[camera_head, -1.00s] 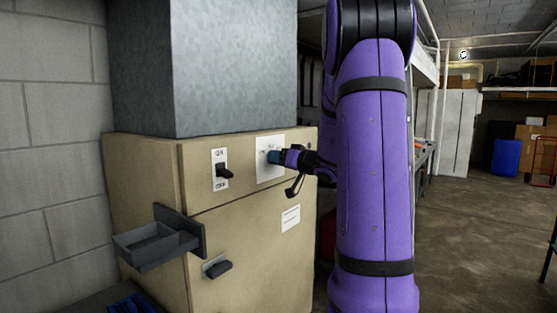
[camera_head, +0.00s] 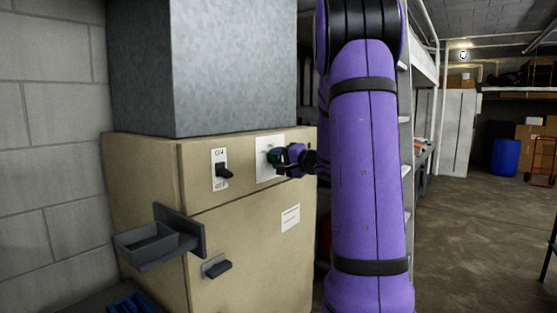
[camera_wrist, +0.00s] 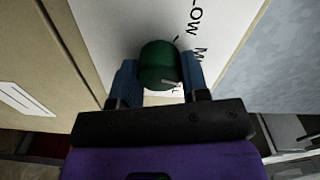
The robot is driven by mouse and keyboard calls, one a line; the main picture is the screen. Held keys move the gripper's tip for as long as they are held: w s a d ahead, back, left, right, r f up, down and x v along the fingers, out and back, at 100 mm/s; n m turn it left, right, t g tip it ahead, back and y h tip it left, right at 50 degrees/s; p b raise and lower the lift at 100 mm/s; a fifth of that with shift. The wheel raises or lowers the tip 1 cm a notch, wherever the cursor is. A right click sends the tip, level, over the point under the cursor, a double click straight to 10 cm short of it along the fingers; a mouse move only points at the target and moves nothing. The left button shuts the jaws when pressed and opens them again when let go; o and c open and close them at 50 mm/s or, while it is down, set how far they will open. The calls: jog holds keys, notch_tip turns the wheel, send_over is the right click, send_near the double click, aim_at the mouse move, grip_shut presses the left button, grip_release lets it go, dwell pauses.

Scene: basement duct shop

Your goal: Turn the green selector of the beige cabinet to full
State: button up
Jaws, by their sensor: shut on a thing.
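The beige cabinet (camera_head: 150,190) stands at the left under a grey metal duct. Its green selector (camera_head: 274,156) sits on a white label plate (camera_head: 263,168) at the upper right of the front. In the wrist view the green selector (camera_wrist: 158,66) is a round knob with a pale mark on its near side. "LOW" and an "M" show on the plate beside it; the rest of the lettering is hidden. My gripper (camera_wrist: 160,82) is shut on the selector, a blue finger on each side. In the head view my gripper (camera_head: 279,158) partly covers the knob.
A black ON/OFF switch (camera_head: 224,171) is left of the selector plate. A black door handle (camera_head: 218,268) sits below. Shelving (camera_head: 424,150) stands behind my arm. The floor (camera_head: 470,240) at right is clear.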

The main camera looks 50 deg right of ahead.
jog(key=m, duration=0.4)
jog(key=shift+f+m, duration=0.1)
jog(key=shift+m, duration=0.2)
jog(key=m, duration=0.4)
jog(key=shift+m, duration=0.3)
jog(key=o, duration=0.9)
jog(key=shift+s, duration=0.1)
jog(key=s, duration=0.7)
jog(key=s+d, duration=0.1)
jog(key=s, duration=0.2)
jog(key=shift+s, duration=0.35)
